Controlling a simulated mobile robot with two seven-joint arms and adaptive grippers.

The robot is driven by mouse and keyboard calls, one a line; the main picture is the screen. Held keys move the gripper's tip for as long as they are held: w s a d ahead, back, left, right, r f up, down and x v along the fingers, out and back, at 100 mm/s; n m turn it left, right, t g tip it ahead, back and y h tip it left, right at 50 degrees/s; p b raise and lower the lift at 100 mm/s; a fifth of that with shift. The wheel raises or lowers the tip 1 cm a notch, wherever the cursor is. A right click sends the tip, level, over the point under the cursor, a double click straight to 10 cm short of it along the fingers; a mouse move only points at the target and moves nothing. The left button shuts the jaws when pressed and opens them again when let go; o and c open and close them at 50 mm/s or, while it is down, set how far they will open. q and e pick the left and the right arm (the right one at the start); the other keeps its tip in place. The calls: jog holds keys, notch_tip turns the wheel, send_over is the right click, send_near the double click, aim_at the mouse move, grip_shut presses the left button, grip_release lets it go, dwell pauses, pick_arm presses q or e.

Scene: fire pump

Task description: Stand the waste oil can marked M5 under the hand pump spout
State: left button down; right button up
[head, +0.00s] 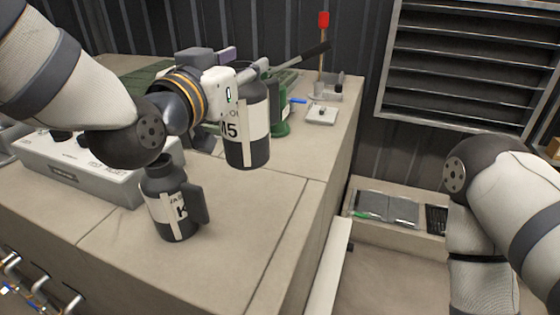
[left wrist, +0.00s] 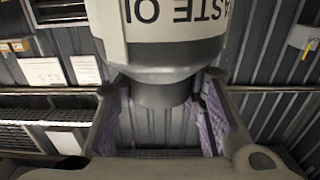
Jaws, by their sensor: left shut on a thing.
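The dark can marked M5 (head: 247,147), with a white label, hangs upright in my left gripper (head: 250,78) in the head view. The left wrist view shows this can (left wrist: 160,25) with its neck between the purple-padded fingers of the left gripper (left wrist: 162,100). The can appears to be above the stone top, but the exact gap is unclear. The green hand pump (head: 282,120) stands just behind and right of the can, partly hidden by it. The spout is not clearly visible. My right gripper is out of view.
A second dark can marked K (head: 172,207) stands nearer on the stone top (head: 235,235). A grey box (head: 80,170) is at left. The front right of the top is clear.

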aim_at(246, 143)
pick_arm(q)
jog(key=f, duration=1.1)
jog(key=shift+s+a, duration=0.15)
jog(key=shift+s, duration=0.25)
jog(key=f, duration=0.2)
jog(key=shift+w+f+b, duration=0.3)
jog(key=shift+b, duration=0.1)
jog(key=b+x, duration=0.1)
jog(key=x, duration=1.1)
jog(key=shift+w+d+f+b, duration=0.2)
jog(key=shift+d+f+b, duration=0.05)
jog(key=shift+b, duration=0.1)
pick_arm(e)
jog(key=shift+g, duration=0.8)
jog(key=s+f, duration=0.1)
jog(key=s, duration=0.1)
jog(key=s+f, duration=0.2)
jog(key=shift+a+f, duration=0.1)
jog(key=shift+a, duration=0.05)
pick_arm(q)
jog(key=shift+f, duration=0.15)
jog(key=c, duration=1)
grip_release()
jog(key=shift+c, duration=0.2)
